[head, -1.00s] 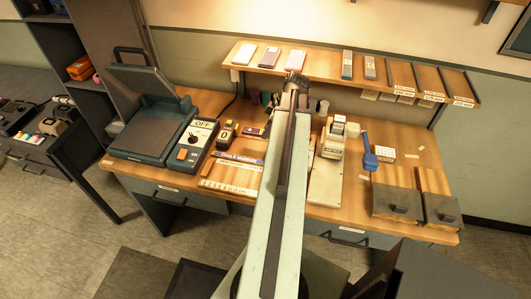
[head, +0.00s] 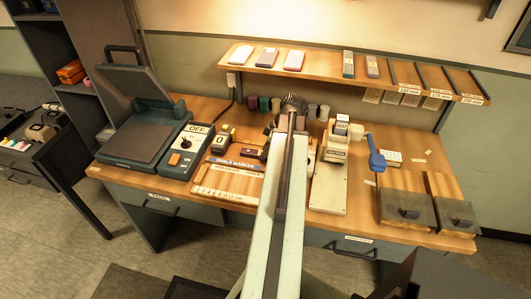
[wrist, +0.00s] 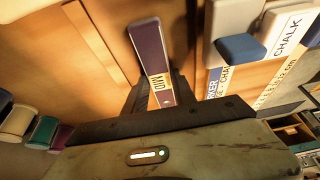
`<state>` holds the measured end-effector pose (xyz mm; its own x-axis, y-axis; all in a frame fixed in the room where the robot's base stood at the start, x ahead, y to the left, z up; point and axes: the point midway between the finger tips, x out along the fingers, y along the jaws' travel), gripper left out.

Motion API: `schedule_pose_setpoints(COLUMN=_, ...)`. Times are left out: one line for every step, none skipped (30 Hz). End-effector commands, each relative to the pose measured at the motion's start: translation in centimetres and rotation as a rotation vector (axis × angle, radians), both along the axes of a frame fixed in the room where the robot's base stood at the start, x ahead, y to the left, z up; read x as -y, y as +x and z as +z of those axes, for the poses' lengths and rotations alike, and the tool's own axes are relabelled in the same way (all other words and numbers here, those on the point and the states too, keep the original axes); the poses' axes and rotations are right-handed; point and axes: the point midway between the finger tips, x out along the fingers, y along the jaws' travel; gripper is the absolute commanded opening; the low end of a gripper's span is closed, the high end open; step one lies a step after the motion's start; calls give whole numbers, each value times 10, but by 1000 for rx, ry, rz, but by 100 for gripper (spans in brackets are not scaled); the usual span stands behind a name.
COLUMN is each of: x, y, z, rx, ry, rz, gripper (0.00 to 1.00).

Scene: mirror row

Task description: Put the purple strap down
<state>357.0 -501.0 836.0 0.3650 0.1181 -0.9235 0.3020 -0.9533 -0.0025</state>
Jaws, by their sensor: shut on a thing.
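In the wrist view, the purple strap (wrist: 147,45) is a dark purple flat bar with a cream label near its lower end. My gripper (wrist: 155,98) is shut on that labelled end, and the strap extends beyond the jaws over bare wood. In the head view my gripper (head: 292,104) is at the back middle of the workbench, below the shelf. My arm hides the strap there. Whether the strap touches the wood cannot be told.
Coloured rolls (head: 264,104) stand behind my gripper. A white upright device (head: 333,145) is close on its right; a chalk marker box (head: 235,163) and counter block (head: 221,140) are left. The wooden shelf (head: 330,69) overhangs the back. A blue-handled tool (head: 376,155) lies right.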

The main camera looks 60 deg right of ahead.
Motion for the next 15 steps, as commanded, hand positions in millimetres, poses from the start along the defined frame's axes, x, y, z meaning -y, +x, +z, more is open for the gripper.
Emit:
schedule_pose_setpoints(x=0, y=0, z=-4, rx=0, ry=0, rz=0, gripper=0)
schedule_pose_setpoints(x=0, y=0, z=-2, rx=0, ry=0, rz=0, gripper=40)
schedule_pose_setpoints(x=0, y=0, z=-1, rx=0, ry=0, rz=0, gripper=51)
schedule_pose_setpoints(x=0, y=0, z=-1, rx=0, ry=0, rz=0, gripper=54)
schedule_pose_setpoints(x=0, y=0, z=-1, rx=0, ry=0, rz=0, gripper=54)
schedule_pose_setpoints(x=0, y=0, z=-1, rx=0, ry=0, rz=0, gripper=54)
schedule_pose_setpoints(x=0, y=0, z=-1, rx=0, ry=0, rz=0, gripper=54)
schedule_pose_setpoints(x=0, y=0, z=-1, rx=0, ry=0, rz=0, gripper=54)
schedule_pose_setpoints(x=0, y=0, z=-1, rx=0, ry=0, rz=0, gripper=54)
schedule_pose_setpoints(x=0, y=0, z=-1, rx=0, ry=0, rz=0, gripper=54)
schedule_pose_setpoints(x=0, y=0, z=-1, rx=0, ry=0, rz=0, gripper=54)
schedule_pose_setpoints(x=0, y=0, z=-1, rx=0, ry=0, rz=1, gripper=54)
schedule_pose_setpoints(x=0, y=0, z=-1, rx=0, ry=0, rz=1, gripper=54)
schedule_pose_setpoints(x=0, y=0, z=0, rx=0, ry=0, rz=1, gripper=54)
schedule_pose_setpoints(x=0, y=0, z=2, rx=0, ry=0, rz=1, gripper=54)
